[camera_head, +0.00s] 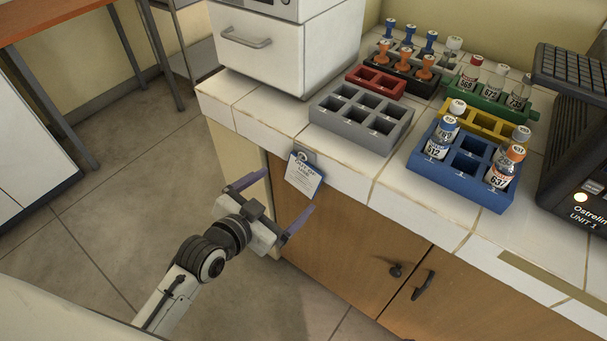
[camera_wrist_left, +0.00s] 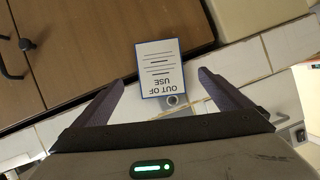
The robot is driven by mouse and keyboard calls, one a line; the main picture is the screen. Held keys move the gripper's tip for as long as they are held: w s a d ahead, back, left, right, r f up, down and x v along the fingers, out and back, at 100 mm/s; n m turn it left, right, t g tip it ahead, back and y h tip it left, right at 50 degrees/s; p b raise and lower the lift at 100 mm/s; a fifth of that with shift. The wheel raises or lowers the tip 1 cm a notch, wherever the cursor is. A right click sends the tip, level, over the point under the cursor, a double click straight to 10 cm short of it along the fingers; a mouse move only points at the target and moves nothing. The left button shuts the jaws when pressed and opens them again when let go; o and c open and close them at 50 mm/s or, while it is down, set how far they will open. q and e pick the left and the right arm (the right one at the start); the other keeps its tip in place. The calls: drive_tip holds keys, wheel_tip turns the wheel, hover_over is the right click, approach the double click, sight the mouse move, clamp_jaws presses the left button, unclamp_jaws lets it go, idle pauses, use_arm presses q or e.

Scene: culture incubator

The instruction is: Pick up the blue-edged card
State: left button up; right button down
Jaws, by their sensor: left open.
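The blue-edged card (camera_head: 303,176) hangs at the front edge of the tiled counter, below a small grey clip or hook. In the left wrist view the card (camera_wrist_left: 160,68) shows upside down, reads "OUT OF USE", and has a ring hole near a grey tab (camera_wrist_left: 174,100). My left gripper (camera_head: 268,209) is open, its two purple fingers spread in front of the counter, just left of and below the card. In the left wrist view the card lies ahead of and between the open fingers (camera_wrist_left: 163,92), not gripped. My right gripper is not in view.
On the counter (camera_head: 300,143) stand a grey rack (camera_head: 362,115), a red rack (camera_head: 376,80), a blue rack (camera_head: 463,166) with bottles, and a white drawer unit (camera_head: 285,50). Wooden cabinet doors (camera_head: 345,240) with dark handles lie below. Open floor is at left.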

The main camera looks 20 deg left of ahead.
sight(302, 177)
use_arm(q)
drive_tip(key=x, duration=0.6)
drive_tip(key=shift+w+d+r, duration=0.1)
drive_tip(key=shift+w+d, duration=0.1)
drive_tip(key=shift+w, duration=0.1)
drive_tip(key=shift+c, duration=0.5)
drive_tip(key=c, duration=1)
